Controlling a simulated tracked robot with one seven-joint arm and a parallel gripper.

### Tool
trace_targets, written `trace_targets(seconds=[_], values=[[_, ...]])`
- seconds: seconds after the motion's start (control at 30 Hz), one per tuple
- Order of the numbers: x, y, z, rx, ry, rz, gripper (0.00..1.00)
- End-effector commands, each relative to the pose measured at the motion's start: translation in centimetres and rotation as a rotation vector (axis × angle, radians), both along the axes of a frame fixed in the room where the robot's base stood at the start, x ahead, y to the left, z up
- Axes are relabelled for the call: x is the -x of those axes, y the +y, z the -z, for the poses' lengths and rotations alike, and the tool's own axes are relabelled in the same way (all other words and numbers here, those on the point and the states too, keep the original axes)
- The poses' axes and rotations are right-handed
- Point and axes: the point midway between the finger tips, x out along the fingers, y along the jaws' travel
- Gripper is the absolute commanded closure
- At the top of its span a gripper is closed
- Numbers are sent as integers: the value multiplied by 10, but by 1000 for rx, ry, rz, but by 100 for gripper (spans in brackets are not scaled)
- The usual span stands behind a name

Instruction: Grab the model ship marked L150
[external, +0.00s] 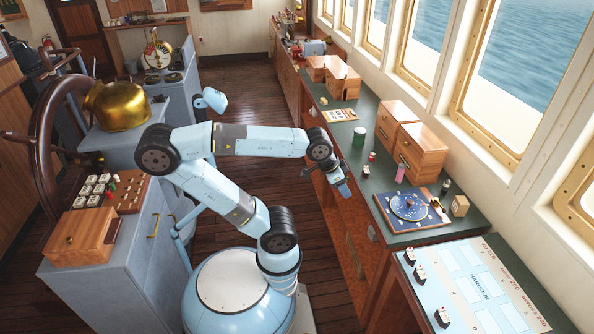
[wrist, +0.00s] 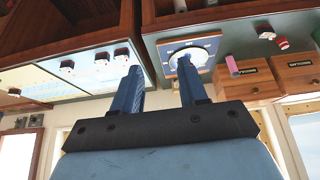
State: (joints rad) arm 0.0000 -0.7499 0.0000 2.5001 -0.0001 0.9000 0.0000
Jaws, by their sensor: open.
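Several small model ships with dark hulls and white tops stand along the near edge of the pale harbour chart board (external: 482,290). I see a far ship (external: 410,256), a middle ship (external: 420,273) and a near ship (external: 443,316). In the wrist view, ships (wrist: 67,66), (wrist: 101,59) and (wrist: 122,54) show left of my fingers. The mark L150 is not readable on any. My gripper (external: 345,190) hangs above the front edge of the green counter, well apart from these ships. Its blue fingers (wrist: 158,68) are open with nothing between them.
The green counter (external: 375,187) holds a blue dial plate (external: 410,206), a pink cylinder (external: 400,173), a small dark and white item (external: 365,170), and wooden boxes (external: 420,150). Windows line the right wall. The wheel (external: 45,135) and a grey cabinet stand left.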

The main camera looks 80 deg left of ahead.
Motion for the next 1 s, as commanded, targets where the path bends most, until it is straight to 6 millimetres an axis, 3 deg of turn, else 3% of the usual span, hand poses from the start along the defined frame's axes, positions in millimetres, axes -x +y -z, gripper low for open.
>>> trace_targets(seconds=[0.27,0.77,1.0], values=[[0,0,0,0,0,0,57],[0,0,0,0,0,0,11],[0,0,0,0,0,-1,8]])
